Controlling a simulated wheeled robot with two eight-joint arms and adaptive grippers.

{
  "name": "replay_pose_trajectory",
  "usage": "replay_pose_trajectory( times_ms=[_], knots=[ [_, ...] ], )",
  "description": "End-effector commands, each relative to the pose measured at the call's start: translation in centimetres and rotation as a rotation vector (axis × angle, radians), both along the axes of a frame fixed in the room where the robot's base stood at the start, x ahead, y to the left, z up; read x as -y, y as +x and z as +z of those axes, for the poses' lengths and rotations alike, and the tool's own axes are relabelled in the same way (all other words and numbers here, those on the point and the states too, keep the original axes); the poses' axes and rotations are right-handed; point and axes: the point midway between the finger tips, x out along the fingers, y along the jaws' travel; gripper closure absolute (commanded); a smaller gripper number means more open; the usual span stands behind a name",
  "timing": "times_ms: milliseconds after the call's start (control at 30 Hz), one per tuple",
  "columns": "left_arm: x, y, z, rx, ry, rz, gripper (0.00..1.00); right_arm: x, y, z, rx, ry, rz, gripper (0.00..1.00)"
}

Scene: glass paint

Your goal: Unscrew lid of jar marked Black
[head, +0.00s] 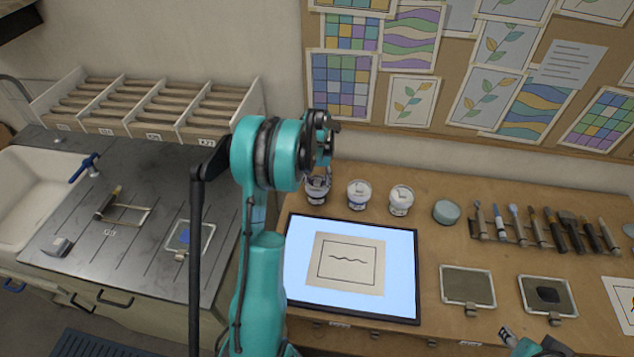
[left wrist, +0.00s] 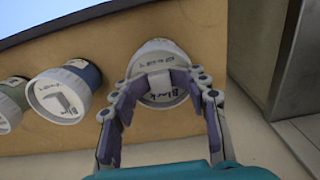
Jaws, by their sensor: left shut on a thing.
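The jar marked Black (left wrist: 158,50) stands on the bench in the left wrist view, with its pale lid lettered "Black" facing me. In the head view this jar (head: 316,196) is the leftmost of three, partly hidden by my gripper. My left gripper (left wrist: 162,92) has its fingers on both sides of the lid and is shut on it; it also shows in the head view (head: 319,172). The lid sits on the jar. Part of my right gripper (head: 508,338) shows at the bottom right of the head view, cut off by the edge; its jaws are unclear.
A jar marked Blue (left wrist: 62,92) stands beside the Black jar. A third jar (head: 401,200) stands further right. A lit panel (head: 300,300) with a line drawing lies in front. A round teal pot (head: 446,211) and a row of tools (head: 545,232) are to the right.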

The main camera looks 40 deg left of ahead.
Motion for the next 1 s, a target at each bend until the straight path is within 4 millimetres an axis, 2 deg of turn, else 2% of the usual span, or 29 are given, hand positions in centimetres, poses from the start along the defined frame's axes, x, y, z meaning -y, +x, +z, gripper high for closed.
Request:
replay_pose_trajectory(
  times_ms=[367, 467, 700, 1000],
  knots=[
    [0.1, -0.1, -0.4, -0.001, -0.002, 0.005, 0.92, 0.0, 0.0, -0.2, 0.0, 0.0, 0.0, 0.6],
    [0.2, 0.0, -0.5, -0.002, -0.003, 0.085, 0.92, 0.0, 0.0, -0.5, 0.0, 0.0, 0.0, 0.6],
    [0.2, 0.0, -0.5, -0.001, -0.003, 0.403, 0.92, 0.0, 0.0, -1.3, 0.0, 0.0, 0.0, 0.6],
    [0.2, 0.0, -0.3, -0.001, -0.003, 0.451, 0.92, 0.0, 0.0, -1.3, 0.0, 0.0, 0.0, 0.6]
  ],
)
